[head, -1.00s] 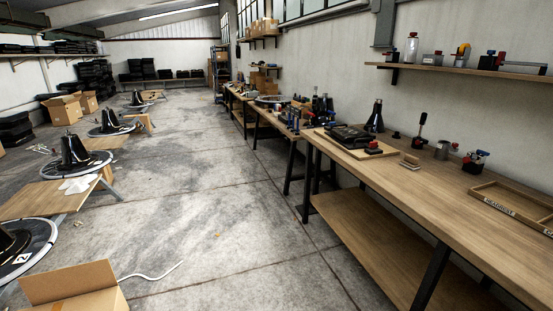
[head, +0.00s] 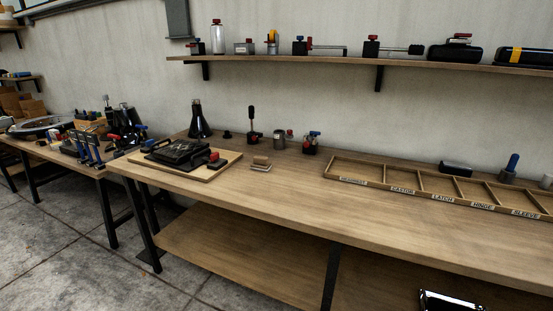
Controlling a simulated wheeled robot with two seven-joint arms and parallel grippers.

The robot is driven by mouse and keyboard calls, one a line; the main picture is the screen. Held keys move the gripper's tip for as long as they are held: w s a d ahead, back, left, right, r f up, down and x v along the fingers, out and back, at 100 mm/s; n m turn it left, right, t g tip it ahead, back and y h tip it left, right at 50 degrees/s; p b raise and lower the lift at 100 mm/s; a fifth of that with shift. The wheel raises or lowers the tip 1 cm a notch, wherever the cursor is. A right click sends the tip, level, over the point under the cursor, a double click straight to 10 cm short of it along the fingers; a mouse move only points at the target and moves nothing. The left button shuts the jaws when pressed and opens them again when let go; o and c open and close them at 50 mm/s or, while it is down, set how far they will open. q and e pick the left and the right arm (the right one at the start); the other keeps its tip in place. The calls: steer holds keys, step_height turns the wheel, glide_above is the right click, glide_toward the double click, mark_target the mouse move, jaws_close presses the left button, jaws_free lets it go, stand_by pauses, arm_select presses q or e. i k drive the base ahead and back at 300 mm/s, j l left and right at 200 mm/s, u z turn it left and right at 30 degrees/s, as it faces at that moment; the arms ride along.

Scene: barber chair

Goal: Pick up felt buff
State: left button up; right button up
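A small tan block on a paler, flat base (head: 261,163) lies on the long wooden workbench (head: 300,195), right of the board with the black pad. It looks like the felt buff, though it is too small to be sure. It stands clear of its neighbours, with bare wood in front. Neither of my grippers is in view.
A board (head: 222,165) carries a black pad (head: 182,153). Behind stand a black cone (head: 199,120), a metal cup (head: 279,140) and a red-and-blue-topped tool (head: 311,143). A labelled compartment tray (head: 405,192) lies to the right. A wall shelf (head: 350,63) hangs above.

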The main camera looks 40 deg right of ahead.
mark_target(260, 164)
steer(key=i+j+z, duration=0.15)
steer(key=i+z, duration=0.2)
steer(key=z, duration=0.15)
steer(key=i+j+z, duration=0.25)
steer(key=z, duration=0.25)
steer(key=i+j+z, duration=0.25)
steer(key=j+z, duration=0.25)
steer(key=i+j+z, duration=0.15)
steer(key=j+z, duration=0.3)
